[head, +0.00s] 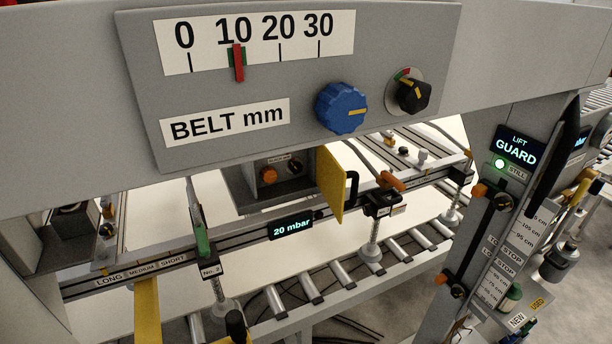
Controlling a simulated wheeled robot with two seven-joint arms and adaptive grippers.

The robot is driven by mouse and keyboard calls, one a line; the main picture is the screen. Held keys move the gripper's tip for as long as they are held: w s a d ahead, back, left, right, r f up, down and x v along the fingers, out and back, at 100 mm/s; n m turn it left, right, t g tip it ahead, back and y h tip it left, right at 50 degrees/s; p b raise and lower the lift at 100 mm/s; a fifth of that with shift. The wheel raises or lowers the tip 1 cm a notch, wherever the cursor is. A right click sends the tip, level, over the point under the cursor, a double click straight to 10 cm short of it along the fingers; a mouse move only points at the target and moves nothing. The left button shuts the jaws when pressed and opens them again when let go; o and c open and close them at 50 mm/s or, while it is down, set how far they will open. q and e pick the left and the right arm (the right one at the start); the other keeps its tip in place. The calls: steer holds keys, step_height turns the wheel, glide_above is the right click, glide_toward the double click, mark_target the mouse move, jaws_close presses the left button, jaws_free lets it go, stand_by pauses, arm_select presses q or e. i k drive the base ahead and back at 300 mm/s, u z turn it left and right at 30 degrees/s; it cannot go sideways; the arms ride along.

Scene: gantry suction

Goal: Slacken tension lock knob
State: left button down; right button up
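A black knob (413,96) with a yellow mark sits at the right end of the grey BELT mm panel (345,45). Its round plate carries a small red and green arc at the top, and the yellow mark slants toward the arc's upper left end. The knob has no readable name, so I cannot tell for sure that it is the tension lock. A larger blue knob (341,108) is just left of it, its yellow mark pointing right. A red pointer (238,63) stands near 10 on the belt scale (258,40). Neither gripper shows.
Below the panel are a roller conveyor (345,286), a gantry rail with a 20 mbar display (291,228), and a yellow flap (330,184) with a black handle. At right stands a LIFT GUARD post (513,150) with a lit green lamp. The space before the knobs looks clear.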

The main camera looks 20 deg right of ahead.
mark_target(296, 167)
steer(key=u, duration=2.35)
steer(key=k, duration=1.35)
steer(key=z, duration=2.3)
